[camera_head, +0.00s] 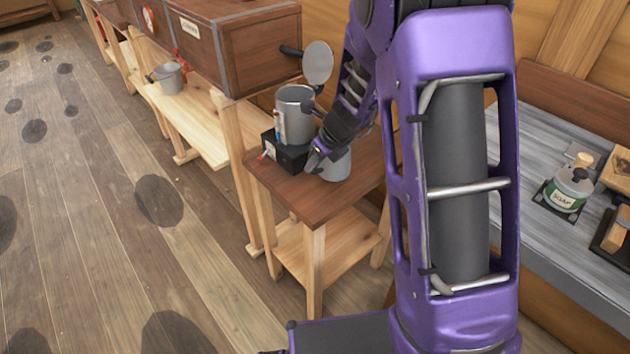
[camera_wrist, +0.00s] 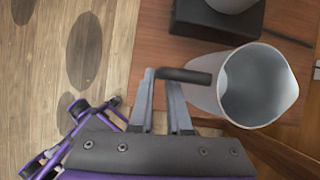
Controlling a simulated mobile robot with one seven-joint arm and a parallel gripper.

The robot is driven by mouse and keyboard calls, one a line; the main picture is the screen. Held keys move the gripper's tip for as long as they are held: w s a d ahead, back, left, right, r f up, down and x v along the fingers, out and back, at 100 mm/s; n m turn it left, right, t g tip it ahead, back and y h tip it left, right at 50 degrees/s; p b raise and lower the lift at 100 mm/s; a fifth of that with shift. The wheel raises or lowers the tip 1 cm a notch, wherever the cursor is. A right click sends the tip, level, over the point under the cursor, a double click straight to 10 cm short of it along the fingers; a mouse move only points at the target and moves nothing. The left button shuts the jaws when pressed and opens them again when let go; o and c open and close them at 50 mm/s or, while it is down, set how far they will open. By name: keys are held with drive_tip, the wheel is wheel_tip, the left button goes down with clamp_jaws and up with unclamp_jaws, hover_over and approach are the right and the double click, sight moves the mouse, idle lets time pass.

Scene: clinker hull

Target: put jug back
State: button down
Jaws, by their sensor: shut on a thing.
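The jug is pale grey metal with a pouring lip and a dark handle. In the wrist view the jug (camera_wrist: 205,97) is seen from above, its open mouth facing up and its lip to the right. My gripper (camera_wrist: 162,85) is shut on the jug's dark handle, with one finger on each side. In the head view the jug (camera_head: 336,166) shows at the small wooden table's top, partly hidden behind my gripper (camera_head: 318,160). It looks about upright. I cannot tell whether its base touches the table.
A grey cylindrical appliance (camera_head: 294,112) with a raised round lid stands on a black base (camera_head: 284,153) close beside the jug. Another grey pot (camera_head: 169,78) stands on a bench at left. A soap jar (camera_head: 567,190) is on the right counter.

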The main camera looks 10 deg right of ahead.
drive_tip(key=shift+f+b, duration=0.95)
drive_tip(key=shift+f, duration=1.3)
drive_tip(key=shift+f, duration=0.1)
drive_tip(key=c, duration=1.3)
unclamp_jaws()
drive_tip(key=shift+f, duration=0.15)
drive_tip(key=o, duration=0.4)
drive_tip(key=shift+r, duration=0.6)
drive_tip(key=p+v, duration=0.4)
drive_tip(key=v, duration=0.7)
drive_tip(key=shift+s+d+r, duration=0.1)
drive_tip(key=shift+s, duration=0.1)
